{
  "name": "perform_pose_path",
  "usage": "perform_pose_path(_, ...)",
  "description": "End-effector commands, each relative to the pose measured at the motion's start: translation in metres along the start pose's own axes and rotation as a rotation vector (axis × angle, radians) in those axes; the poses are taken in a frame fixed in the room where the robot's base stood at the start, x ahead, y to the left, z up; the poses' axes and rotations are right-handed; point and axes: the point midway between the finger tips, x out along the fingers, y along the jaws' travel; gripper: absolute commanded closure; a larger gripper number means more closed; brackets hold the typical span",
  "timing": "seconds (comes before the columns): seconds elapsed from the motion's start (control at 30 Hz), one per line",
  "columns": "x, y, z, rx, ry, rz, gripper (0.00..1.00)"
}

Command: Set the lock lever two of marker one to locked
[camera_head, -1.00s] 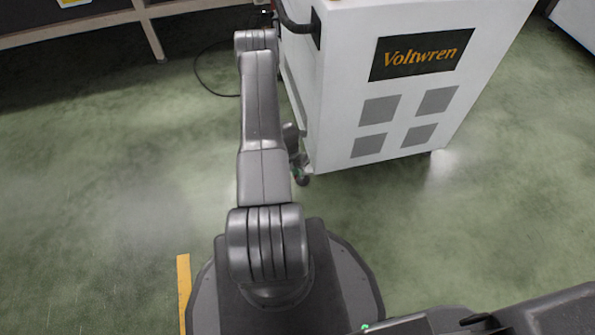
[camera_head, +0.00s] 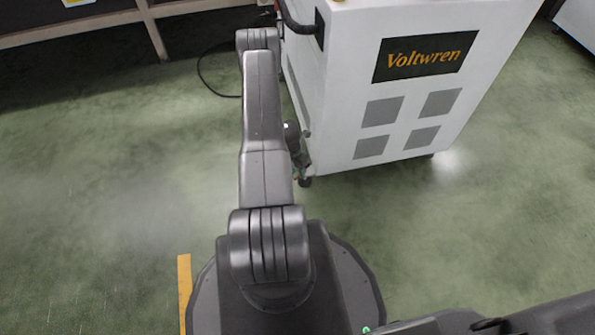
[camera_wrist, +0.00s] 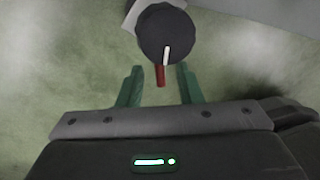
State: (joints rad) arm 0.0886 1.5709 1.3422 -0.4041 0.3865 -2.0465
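In the wrist view a dark round piece (camera_wrist: 167,36) with a white line shows at the top centre. A short red lever (camera_wrist: 161,75) sticks out below it, towards my gripper. My gripper (camera_wrist: 159,84) has two green fingers standing apart, one on each side of the red lever's end. Neither finger visibly touches the lever. I cannot tell from the picture whether this lever is locked.
A shelf or bench (camera_head: 110,20) stands at the back left with a cable on the floor. The green floor left of my arm is clear, with a yellow stripe (camera_head: 184,285).

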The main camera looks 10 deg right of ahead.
Motion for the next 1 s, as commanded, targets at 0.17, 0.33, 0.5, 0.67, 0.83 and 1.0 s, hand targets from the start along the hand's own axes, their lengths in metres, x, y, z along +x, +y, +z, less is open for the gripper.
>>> perform_pose_path(0.17, -0.035, 0.000, 0.001, 0.000, -0.003, 0.003, 0.68)
perform_pose_path(0.33, -0.075, 0.000, 0.001, 0.000, -0.003, 0.003, 0.68)
perform_pose_path(0.5, -0.109, 0.000, 0.001, 0.001, -0.002, 0.002, 0.68)
perform_pose_path(0.67, -0.127, 0.000, 0.000, 0.000, -0.001, 0.001, 0.68)
perform_pose_path(0.83, -0.133, 0.000, 0.000, 0.000, 0.000, 0.000, 0.68)
perform_pose_path(1.0, -0.133, 0.000, 0.000, 0.000, 0.000, 0.000, 0.68)
